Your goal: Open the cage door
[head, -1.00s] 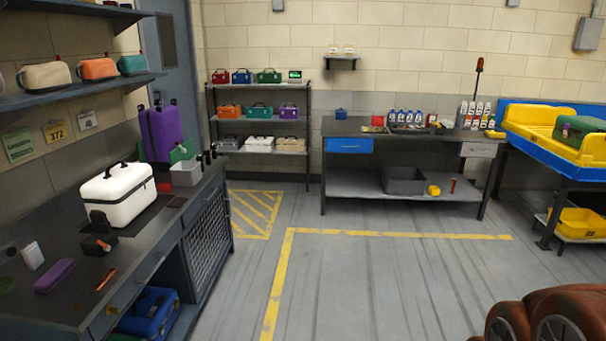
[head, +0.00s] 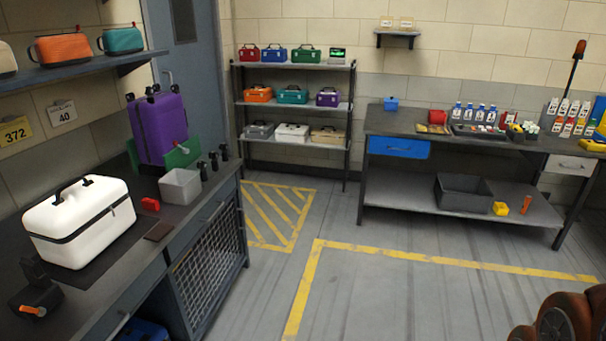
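The cage door (head: 211,258) is a wire-mesh panel in a dark frame. It sits at the far end of the left workbench, below the bench top, and looks shut. Its handle or latch is too small to tell. The inside of the cage is mostly hidden behind the mesh. My gripper is not in the head view.
The left workbench (head: 153,256) carries a white case (head: 80,222), a purple suitcase (head: 160,130) and a grey bin (head: 181,186). A tool-box shelf (head: 294,104) and a second bench (head: 460,190) stand behind. The floor (head: 370,300) before the cage is clear.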

